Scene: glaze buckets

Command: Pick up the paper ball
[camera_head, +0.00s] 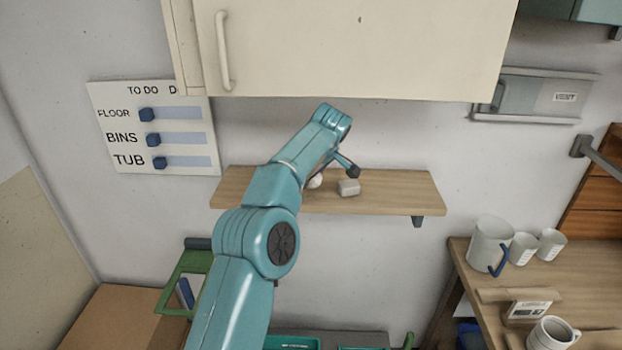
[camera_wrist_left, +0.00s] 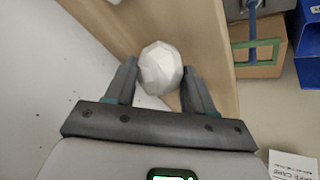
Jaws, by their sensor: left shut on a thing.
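The paper ball (camera_wrist_left: 160,69) is white and faceted. In the left wrist view it sits between the two fingers of my left gripper (camera_wrist_left: 160,85), which is shut on it. I cannot tell whether the ball still touches the shelf. My right gripper is not in view.
A cream cabinet (camera_head: 360,45) hangs above the shelf. A pitcher (camera_head: 490,245) and several mugs stand on the wooden table at the right. The shelf's right part is clear.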

